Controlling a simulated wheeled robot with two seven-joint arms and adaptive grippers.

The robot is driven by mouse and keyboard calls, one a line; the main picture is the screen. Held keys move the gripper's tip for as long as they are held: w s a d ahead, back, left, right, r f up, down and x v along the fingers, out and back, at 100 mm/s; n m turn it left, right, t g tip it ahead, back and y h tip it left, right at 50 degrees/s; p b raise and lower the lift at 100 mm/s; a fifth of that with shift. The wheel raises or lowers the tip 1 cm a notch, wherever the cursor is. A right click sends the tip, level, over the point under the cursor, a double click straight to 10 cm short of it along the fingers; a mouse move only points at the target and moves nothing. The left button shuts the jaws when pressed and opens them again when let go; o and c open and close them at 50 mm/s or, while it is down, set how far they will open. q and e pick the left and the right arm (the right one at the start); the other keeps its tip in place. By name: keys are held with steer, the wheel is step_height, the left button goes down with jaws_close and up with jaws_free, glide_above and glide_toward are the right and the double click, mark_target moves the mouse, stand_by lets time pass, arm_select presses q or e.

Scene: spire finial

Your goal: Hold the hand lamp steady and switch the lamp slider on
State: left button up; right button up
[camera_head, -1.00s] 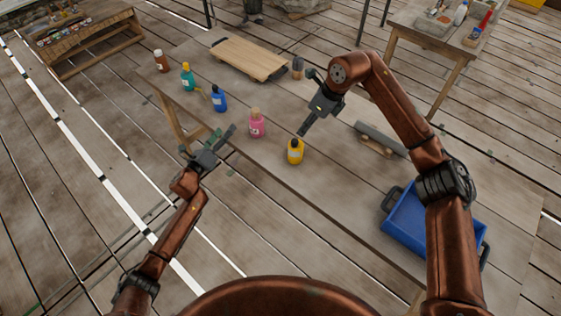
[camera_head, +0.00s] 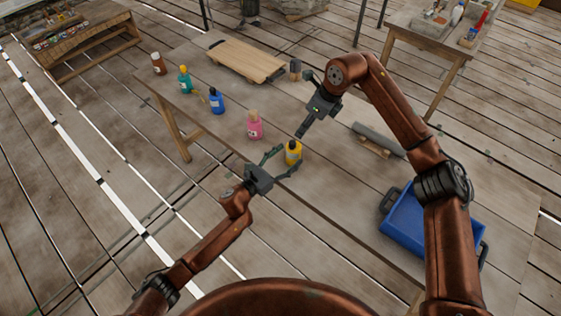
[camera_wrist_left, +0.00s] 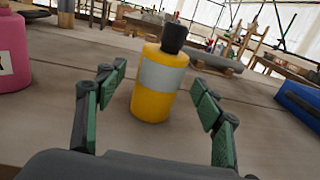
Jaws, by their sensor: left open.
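A yellow bottle-like object (camera_head: 293,154) with a grey band and black top stands upright on the table; it also shows in the left wrist view (camera_wrist_left: 156,95). I cannot tell for sure whether it is the hand lamp, and no slider is discernible. My left gripper (camera_head: 284,161) is open and empty at the table's front edge, aimed at the yellow object. In the left wrist view its fingertips (camera_wrist_left: 159,82) are spread either side of the yellow object, with gaps on both sides. My right gripper (camera_head: 304,128) hangs just above and behind it; its jaw opening is unclear.
A pink bottle (camera_head: 255,126) stands left of the yellow object, with blue (camera_head: 217,101), teal (camera_head: 185,80) and brown (camera_head: 158,64) bottles farther left. A wooden board (camera_head: 245,60) lies behind. A grey cylinder (camera_head: 381,139) and blue tray (camera_head: 408,222) are at right.

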mark_target(288, 155)
arm_select(q)
steer(key=shift+x, duration=1.7)
steer(key=shift+c, duration=0.6)
